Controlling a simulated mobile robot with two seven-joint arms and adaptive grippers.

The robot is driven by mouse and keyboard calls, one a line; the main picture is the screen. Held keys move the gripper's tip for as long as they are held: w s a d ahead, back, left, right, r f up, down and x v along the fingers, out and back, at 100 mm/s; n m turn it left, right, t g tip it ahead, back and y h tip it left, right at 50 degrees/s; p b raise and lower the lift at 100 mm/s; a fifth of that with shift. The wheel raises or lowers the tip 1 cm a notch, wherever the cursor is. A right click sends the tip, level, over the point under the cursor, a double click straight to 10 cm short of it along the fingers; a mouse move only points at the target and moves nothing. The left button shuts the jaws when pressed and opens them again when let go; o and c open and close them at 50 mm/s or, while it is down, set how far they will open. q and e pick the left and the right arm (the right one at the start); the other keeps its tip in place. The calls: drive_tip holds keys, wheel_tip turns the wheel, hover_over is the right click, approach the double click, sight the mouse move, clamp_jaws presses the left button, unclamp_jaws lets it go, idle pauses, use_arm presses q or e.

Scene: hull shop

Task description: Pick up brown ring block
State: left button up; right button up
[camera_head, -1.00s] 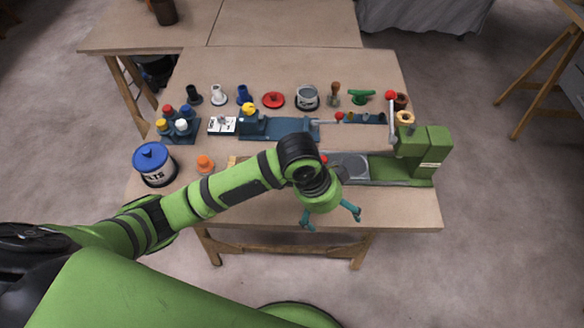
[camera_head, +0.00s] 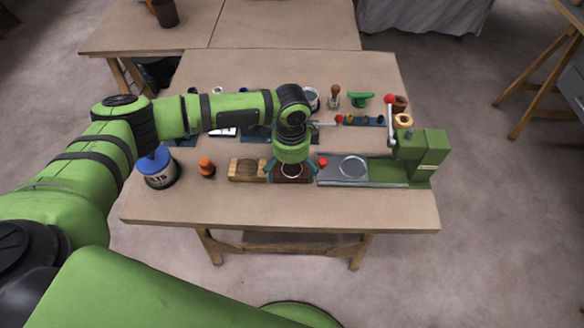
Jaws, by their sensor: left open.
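The brown ring block (camera_head: 291,178) is a dark reddish-brown block with a pale ring on top, near the front middle of the table. My left gripper (camera_head: 291,168) is open and points down over it, with one teal finger at each side of the block. I cannot tell whether the fingers touch it. The gripper's body hides the back of the block. My right gripper is not in view.
A light wooden block (camera_head: 246,169) stands just left of the brown one. A green machine (camera_head: 421,158) with a grey plate (camera_head: 342,169) is close on the right. A blue-lidded tin (camera_head: 156,168) and an orange piece (camera_head: 206,167) stand left. The table's front strip (camera_head: 280,210) is clear.

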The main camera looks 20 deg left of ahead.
use_arm(q)
drive_tip(key=shift+f, duration=0.8)
drive_tip(key=c, duration=1.2)
